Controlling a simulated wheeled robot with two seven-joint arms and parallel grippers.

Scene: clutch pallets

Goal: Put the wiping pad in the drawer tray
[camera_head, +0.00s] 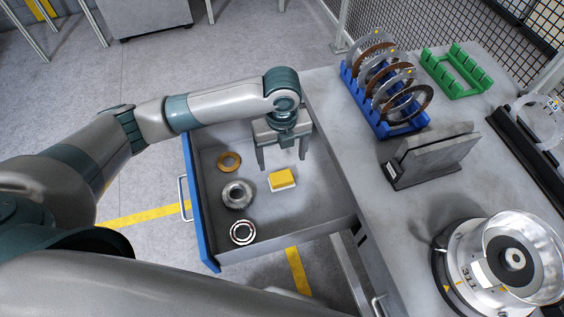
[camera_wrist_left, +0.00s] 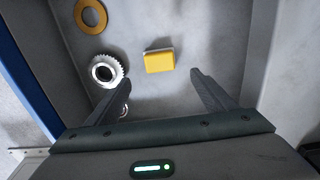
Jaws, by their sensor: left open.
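The wiping pad (camera_head: 282,179), yellow on top with a white base, lies flat on the floor of the open grey drawer tray (camera_head: 270,230). In the left wrist view the pad (camera_wrist_left: 159,61) lies beyond the fingertips, roughly centred between them. My left gripper (camera_head: 282,162) is open and empty above the drawer, just behind the pad in the head view, and not touching it. The drawer tray's floor (camera_wrist_left: 190,107) also fills the middle of the left wrist view. My right gripper is not in view.
Left of the pad in the drawer lie an orange ring (camera_head: 229,161), a toothed metal part (camera_head: 237,195) and a bearing-like ring (camera_head: 242,232). On the table (camera_head: 350,165) right of the drawer stand a blue disc rack (camera_head: 402,127), a green rack (camera_head: 457,72) and grey plates (camera_head: 432,158).

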